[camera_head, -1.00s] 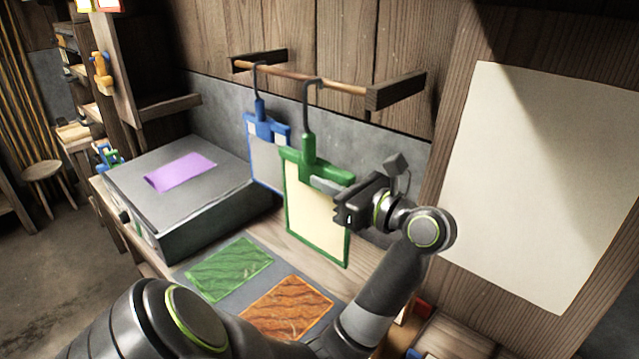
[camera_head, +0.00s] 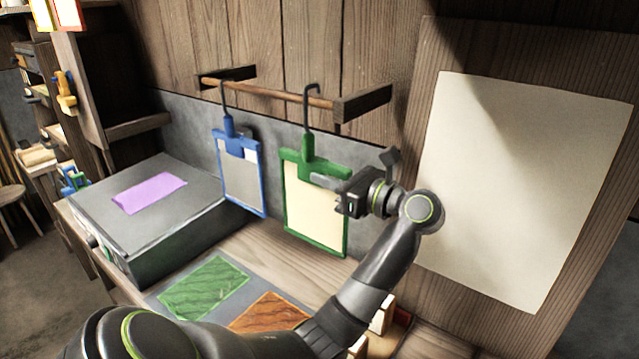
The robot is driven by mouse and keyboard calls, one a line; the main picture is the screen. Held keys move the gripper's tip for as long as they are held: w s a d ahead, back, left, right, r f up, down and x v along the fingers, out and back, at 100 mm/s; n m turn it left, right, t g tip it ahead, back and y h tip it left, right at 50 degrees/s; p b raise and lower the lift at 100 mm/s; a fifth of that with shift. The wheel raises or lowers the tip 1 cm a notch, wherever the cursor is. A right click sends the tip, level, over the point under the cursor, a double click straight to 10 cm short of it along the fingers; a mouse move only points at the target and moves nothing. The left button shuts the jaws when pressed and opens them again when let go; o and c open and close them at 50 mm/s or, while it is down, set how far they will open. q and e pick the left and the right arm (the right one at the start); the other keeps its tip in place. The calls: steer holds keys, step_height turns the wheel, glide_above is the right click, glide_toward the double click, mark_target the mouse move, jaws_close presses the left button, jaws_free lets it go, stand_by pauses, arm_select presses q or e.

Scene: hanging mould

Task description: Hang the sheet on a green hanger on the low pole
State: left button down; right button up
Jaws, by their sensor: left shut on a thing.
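A low wooden pole (camera_head: 277,93) runs between two dark brackets on the wall. A green hanger (camera_head: 294,156) with a dark hook and a green frame around a cream sheet (camera_head: 312,208) is at the pole's right part, its hook up at the pole. I cannot tell whether the hook bears on the pole. My left gripper (camera_head: 338,190) is shut on the green hanger, at the right side of its clamp. A blue hanger (camera_head: 238,145) with a grey sheet (camera_head: 240,183) hangs further left on the pole. My right gripper is not in view.
A grey box (camera_head: 150,240) with a purple sheet (camera_head: 149,194) on top stands at the left. Green (camera_head: 203,287) and orange (camera_head: 268,314) sheets lie on a grey mat on the bench. A large blank paper (camera_head: 520,170) is on the right panel.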

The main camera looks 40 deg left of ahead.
arm_select(q)
steer(key=shift+w+a, duration=0.1)
steer(key=shift+w, duration=1)
steer(key=shift+w+f+b, duration=0.15)
steer(key=shift+f+b, duration=0.65)
steer(key=shift+b, duration=0.15)
